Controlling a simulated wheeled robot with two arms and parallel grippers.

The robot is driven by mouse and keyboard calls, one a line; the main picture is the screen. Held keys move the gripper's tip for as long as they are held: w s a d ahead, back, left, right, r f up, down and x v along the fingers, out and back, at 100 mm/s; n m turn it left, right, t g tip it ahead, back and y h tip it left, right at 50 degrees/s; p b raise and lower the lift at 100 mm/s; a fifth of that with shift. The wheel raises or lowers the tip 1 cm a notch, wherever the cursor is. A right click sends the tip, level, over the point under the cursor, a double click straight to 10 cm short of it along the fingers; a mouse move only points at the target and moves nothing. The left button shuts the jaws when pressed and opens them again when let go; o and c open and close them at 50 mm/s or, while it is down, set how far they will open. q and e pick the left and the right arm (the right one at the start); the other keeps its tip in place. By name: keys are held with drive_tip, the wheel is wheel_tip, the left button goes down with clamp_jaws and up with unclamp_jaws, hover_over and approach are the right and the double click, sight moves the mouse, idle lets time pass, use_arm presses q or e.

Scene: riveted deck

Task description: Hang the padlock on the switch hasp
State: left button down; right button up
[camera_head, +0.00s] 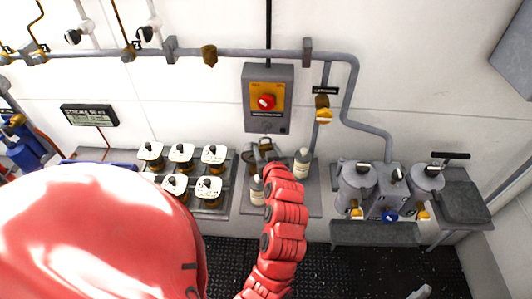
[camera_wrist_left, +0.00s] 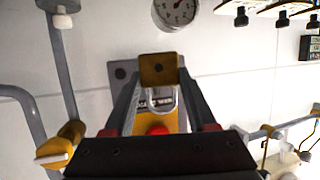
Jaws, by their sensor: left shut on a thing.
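The switch is a grey wall box (camera_head: 284,75) with a yellow plate and a red knob (camera_head: 267,101). In the left wrist view the box shows behind the fingers, with the red knob (camera_wrist_left: 158,130) partly covered. I cannot make out the hasp clearly. My left gripper (camera_head: 264,153) is just below the box in the head view. It is shut on the padlock, whose brass body (camera_wrist_left: 158,70) sits between the fingertips in the wrist view, with its pale shackle (camera_wrist_left: 153,104) in front of the box. In the head view the padlock is small and hard to separate from the fingers. My right gripper is out of view.
Several white-capped jars (camera_head: 213,154) stand in a rack left of my gripper. White-topped bottles (camera_head: 302,162) stand close beside it. Grey canisters (camera_head: 356,184) are at the right.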

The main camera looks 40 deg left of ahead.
sight(268, 144)
use_arm(q)
drive_tip(key=shift+w+a+f+p, duration=0.15)
drive_tip(key=shift+w+a, duration=0.2)
drive_tip(key=shift+w, duration=0.2)
drive_tip(key=shift+w+a+r+p, duration=0.15)
drive_tip(key=shift+w+a, duration=0.25)
drive_tip(key=shift+w, duration=0.2)
drive_tip(key=shift+w+a+f+p, duration=0.15)
drive_tip(key=shift+w+a, duration=0.2)
drive_tip(key=shift+w, duration=0.2)
drive_tip(key=shift+w+a+f+b, duration=0.2)
drive_tip(key=shift+f+b, duration=0.25)
drive_tip(key=shift+b, duration=0.3)
drive_tip(key=shift+w+a+f+b, duration=0.1)
drive_tip(key=shift+w+f+b, duration=0.2)
drive_tip(key=shift+b, duration=0.45)
drive_tip(key=shift+r, duration=0.15)
drive_tip(key=shift+c, duration=0.6)
unclamp_jaws()
